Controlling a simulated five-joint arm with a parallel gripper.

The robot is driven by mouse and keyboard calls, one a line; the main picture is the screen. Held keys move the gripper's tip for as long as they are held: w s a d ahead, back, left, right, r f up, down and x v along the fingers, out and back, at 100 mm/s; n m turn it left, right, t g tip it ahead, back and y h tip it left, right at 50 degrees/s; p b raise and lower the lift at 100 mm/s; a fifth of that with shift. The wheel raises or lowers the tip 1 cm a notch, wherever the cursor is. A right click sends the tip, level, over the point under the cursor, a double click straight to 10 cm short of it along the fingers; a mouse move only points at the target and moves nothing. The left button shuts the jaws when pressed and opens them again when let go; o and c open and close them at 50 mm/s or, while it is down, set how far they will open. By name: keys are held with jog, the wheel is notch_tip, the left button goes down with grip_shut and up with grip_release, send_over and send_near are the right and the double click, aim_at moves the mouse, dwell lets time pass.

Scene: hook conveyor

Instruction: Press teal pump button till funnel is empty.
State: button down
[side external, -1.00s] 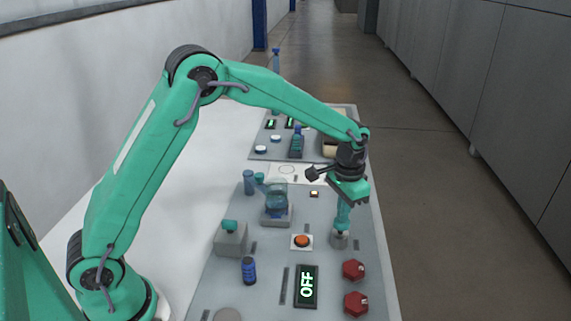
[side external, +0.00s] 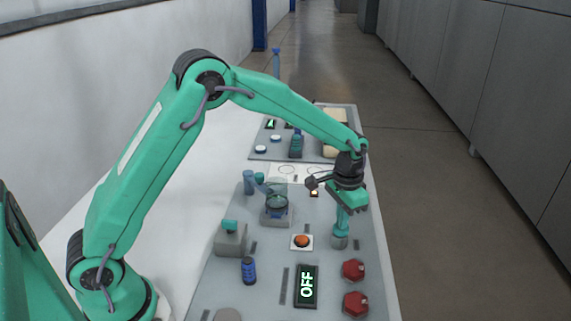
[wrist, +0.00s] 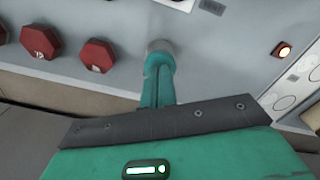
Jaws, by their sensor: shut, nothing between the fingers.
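My gripper (side external: 341,231) is shut, its teal fingers pointing down at a grey round base (side external: 339,242) on the right of the panel. In the wrist view the fingers (wrist: 159,64) end right at the grey disc (wrist: 160,46); I cannot tell if they touch it. A clear funnel-like vessel (side external: 277,188) with bluish content stands on a grey block left of my gripper. Its level is hard to tell. A teal knob (side external: 230,225) sits on a grey box farther left and nearer, well apart from my gripper. Any teal button under the fingers is hidden.
An orange button (side external: 302,241) and a display reading OFF (side external: 307,285) lie left of my gripper. Two red hexagonal knobs (side external: 353,270) stand nearer at the right edge. A blue bottle (side external: 249,270) stands at the front left. A small lit button (side external: 314,193) lies behind.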

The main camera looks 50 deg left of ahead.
jog(key=shift+r, duration=1.7)
jog(key=shift+f, duration=0.4)
jog(key=shift+f, duration=1.35)
jog(key=shift+r, duration=1.75)
notch_tip(320, 180, up, 5)
jog(key=shift+r, duration=0.1)
